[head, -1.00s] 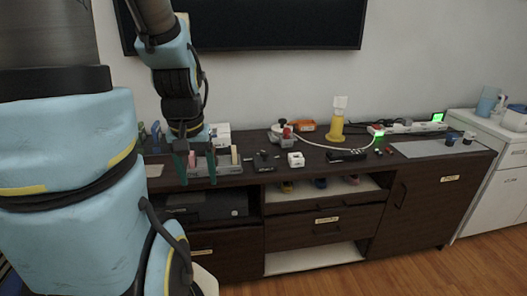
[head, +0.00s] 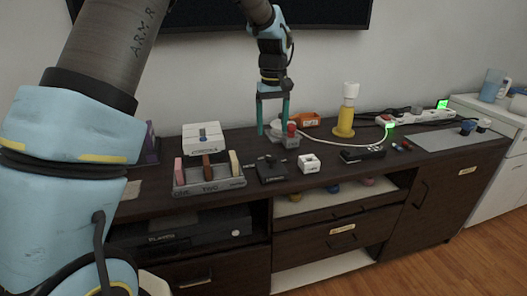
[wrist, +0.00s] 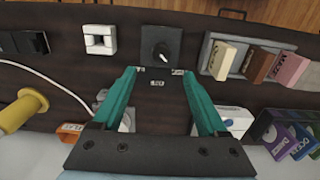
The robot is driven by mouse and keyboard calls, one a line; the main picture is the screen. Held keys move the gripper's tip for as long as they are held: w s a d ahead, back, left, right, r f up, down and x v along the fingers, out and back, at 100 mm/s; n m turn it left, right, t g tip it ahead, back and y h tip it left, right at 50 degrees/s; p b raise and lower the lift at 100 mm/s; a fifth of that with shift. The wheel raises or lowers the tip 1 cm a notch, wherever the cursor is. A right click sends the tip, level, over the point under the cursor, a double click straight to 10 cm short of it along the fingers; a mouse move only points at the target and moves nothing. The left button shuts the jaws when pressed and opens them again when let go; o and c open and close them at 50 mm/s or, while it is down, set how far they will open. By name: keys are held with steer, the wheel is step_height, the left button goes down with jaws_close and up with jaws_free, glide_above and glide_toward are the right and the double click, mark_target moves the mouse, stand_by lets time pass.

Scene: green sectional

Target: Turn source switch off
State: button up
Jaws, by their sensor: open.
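A black square box with a round dial and white pointer (wrist: 161,45) lies ahead of my fingertips in the wrist view. In the head view this box (head: 271,169) sits on the dark cabinet top, with small labels at its edge too small to read. Beside it are a white two-button switch box (head: 309,164) and a black rocker switch block (head: 362,154). I cannot tell which is named source. My gripper (head: 273,126) is open and empty, pointing down above the back of the cabinet. Its fingers (wrist: 159,75) frame bare dark top and labels in the wrist view.
A grey holder (head: 208,188) with several upright blocks stands left of the dial box. A red-topped grey device (head: 291,136) is near my fingers. A yellow stand (head: 346,118), orange box (head: 305,119), white cable and power strip (head: 405,117) lie right. A white box (head: 203,138) stands left.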

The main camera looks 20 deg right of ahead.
mark_target(272, 157)
step_height(272, 157, down, 10)
steer(key=shift+r+p, duration=0.2)
steer(key=shift+p, duration=0.35)
jaws_close()
stand_by(0.4)
